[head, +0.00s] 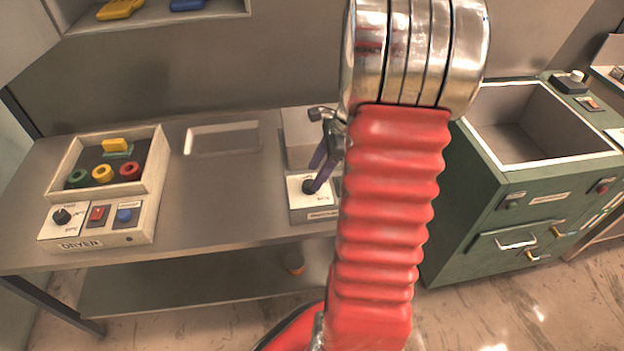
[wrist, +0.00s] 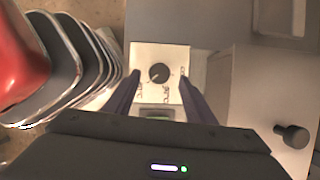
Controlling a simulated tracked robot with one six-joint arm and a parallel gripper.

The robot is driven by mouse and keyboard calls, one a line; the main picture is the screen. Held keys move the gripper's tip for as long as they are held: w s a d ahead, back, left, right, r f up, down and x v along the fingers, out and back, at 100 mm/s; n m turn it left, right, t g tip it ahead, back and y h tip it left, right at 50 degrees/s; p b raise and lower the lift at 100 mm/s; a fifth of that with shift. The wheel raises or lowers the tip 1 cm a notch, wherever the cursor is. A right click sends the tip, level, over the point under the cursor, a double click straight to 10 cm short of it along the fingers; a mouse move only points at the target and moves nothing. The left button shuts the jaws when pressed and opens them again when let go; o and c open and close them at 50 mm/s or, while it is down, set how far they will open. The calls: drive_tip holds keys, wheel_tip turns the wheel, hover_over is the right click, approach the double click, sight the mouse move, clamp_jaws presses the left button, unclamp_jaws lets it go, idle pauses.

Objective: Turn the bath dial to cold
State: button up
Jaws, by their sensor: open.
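The bath dial (wrist: 159,72) is a round black knob on a white panel, seen from above in the wrist view. A light mark on it appears to point to the lower left. The panel's lettering is too small to read surely. In the head view the dial (head: 309,187) sits on a small box on the bench, partly covered by my arm. My gripper (wrist: 160,80) has its two purple fingers apart, one on each side of the dial in the picture. Nothing is held. I cannot tell whether the fingertips touch the panel. The fingers also show in the head view (head: 317,175), close to the dial.
A dryer unit (head: 149,209) with its own black knob, switches and coloured rings stands on the left of the bench. A shallow recess (head: 222,139) lies behind. A green cabinet (head: 470,235) with an open basin stands right. My red arm hides the middle.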

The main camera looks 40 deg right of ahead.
sight(310, 183)
drive_tip(key=shift+x, duration=1.9)
drive_tip(key=shift+c, duration=0.3)
drive_tip(key=c, duration=1)
